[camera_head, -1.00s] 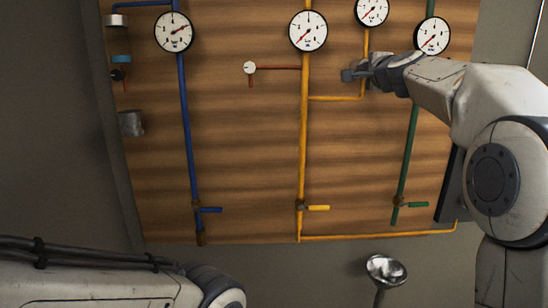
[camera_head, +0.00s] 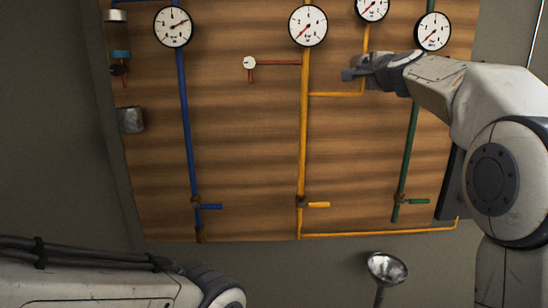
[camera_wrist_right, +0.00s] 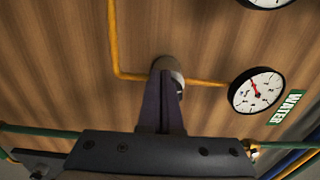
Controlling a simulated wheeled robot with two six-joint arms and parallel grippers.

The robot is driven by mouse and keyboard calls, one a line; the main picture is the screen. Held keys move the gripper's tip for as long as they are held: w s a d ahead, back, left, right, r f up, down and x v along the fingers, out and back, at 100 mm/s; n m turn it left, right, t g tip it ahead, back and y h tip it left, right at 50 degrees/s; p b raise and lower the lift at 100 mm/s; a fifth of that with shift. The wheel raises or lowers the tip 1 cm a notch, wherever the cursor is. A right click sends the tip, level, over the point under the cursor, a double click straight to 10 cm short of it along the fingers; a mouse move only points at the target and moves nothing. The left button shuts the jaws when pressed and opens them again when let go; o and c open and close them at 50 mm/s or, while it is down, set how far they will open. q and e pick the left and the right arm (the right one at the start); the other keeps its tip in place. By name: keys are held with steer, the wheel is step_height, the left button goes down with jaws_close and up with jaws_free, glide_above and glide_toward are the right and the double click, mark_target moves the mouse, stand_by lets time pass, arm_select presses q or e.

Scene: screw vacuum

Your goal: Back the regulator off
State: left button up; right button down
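The regulator seems to be the round grey-brown knob (camera_wrist_right: 168,66) on the yellow pipe in the right wrist view. My right gripper (camera_wrist_right: 165,85) reaches up to it, and its dark fingers cover the knob's lower part. In the head view my right gripper (camera_head: 358,72) is at the yellow branch pipe, below the upper gauge (camera_head: 372,9), and hides most of the regulator. Whether the fingers grip the knob or only sit against it does not show clearly. My left arm enters at the lower left of the head view; its gripper is out of view.
The wooden board (camera_head: 250,130) carries blue (camera_head: 184,120), yellow (camera_head: 304,130) and green (camera_head: 408,150) pipes with lever valves and several gauges. A small red branch with a white dial (camera_head: 249,63) is left of my right gripper. A shiny funnel-like object (camera_head: 386,268) stands below.

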arm_select(q)
step_height(320, 180, down, 2)
steer(key=shift+f+b, duration=0.2)
steer(key=shift+b, duration=1)
arm_select(e)
steer(key=s, duration=0.6)
steer(key=shift+a+f, duration=0.1)
steer(key=shift+a, duration=0.05)
